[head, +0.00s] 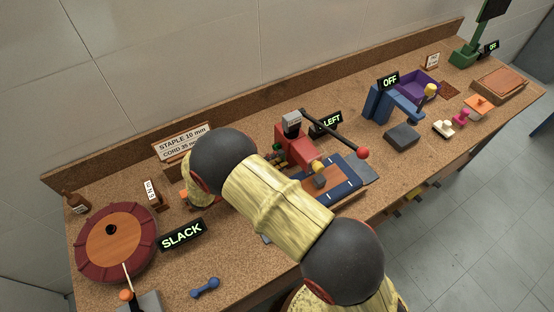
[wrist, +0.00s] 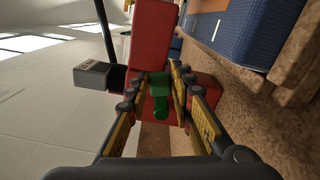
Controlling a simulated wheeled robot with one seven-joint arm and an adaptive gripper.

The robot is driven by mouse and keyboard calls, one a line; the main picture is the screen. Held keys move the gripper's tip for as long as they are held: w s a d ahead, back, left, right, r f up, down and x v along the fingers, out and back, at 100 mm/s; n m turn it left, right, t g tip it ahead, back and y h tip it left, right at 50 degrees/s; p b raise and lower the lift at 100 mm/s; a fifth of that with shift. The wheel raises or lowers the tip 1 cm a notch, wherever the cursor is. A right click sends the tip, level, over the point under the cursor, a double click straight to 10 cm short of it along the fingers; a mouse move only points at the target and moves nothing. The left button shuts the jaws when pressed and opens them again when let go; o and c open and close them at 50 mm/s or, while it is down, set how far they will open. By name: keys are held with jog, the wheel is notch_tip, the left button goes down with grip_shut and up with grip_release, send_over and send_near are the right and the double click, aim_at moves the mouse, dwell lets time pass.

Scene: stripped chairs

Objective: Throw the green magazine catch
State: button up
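The green magazine catch (wrist: 160,96) sits low on the red upright body of a machine in the wrist view. My gripper (wrist: 160,76) is open, with one finger on each side of the catch. I cannot tell whether either finger touches it. In the head view the red machine (head: 292,147) stands mid-bench, and my arm covers much of the area in front of it. A display by it reads "LEFT" (head: 328,123).
A blue padded piece (head: 346,173) lies right of the red machine, and a black lever with a red ball (head: 363,153) reaches over it. A round red-rimmed wheel (head: 112,243) and a "SLACK" display (head: 182,235) are at left. A blue press (head: 388,104) stands farther right.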

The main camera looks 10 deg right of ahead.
jog(key=o, duration=0.4)
notch_tip(320, 180, up, 10)
jog(key=shift+r, duration=0.1)
dwell(0.5)
